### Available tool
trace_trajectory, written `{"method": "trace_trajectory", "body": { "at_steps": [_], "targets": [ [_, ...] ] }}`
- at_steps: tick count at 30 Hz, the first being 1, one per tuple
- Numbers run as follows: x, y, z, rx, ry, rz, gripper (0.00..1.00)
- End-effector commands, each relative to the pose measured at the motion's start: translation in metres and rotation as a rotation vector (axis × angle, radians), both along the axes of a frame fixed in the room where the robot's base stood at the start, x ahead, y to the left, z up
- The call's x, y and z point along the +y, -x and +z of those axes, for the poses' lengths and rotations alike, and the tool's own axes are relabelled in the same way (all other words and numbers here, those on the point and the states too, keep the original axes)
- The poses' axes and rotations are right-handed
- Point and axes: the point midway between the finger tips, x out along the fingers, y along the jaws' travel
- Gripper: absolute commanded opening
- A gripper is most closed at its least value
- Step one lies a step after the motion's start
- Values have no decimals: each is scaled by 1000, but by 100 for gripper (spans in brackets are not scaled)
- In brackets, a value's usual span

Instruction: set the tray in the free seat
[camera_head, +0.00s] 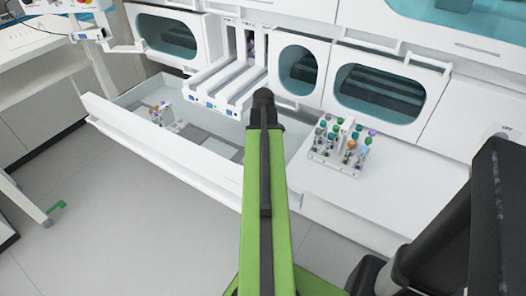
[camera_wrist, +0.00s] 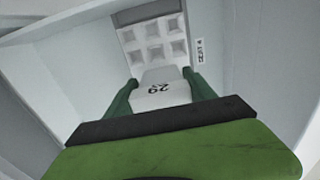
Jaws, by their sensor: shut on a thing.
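In the wrist view my gripper (camera_wrist: 163,91) is shut on a white block marked 29, part of the tray (camera_wrist: 165,97). One green finger is on each side of it. A pale grid of square empty pockets (camera_wrist: 153,42) shows just beyond the block. A label reading SEAT 4 (camera_wrist: 200,50) lies to the right of the grid. I cannot tell whether the tray rests on the surface below or hangs over it. In the head view my green arm hides the gripper and the held tray.
The open white drawer (camera_head: 150,135) holds a rack with coloured tubes (camera_head: 166,117) at its left and grey flat areas further right. Another rack of coloured tubes (camera_head: 340,148) stands on the white counter right of my arm. White slotted rails (camera_head: 225,83) stand behind the drawer.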

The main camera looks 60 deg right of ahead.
Motion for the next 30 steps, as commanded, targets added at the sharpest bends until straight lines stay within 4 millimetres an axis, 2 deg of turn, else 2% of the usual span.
{"method": "trace_trajectory", "body": {
  "at_steps": [30],
  "targets": [
    [-1, 2, -9, 0, 0, -1, 15]
  ]
}}
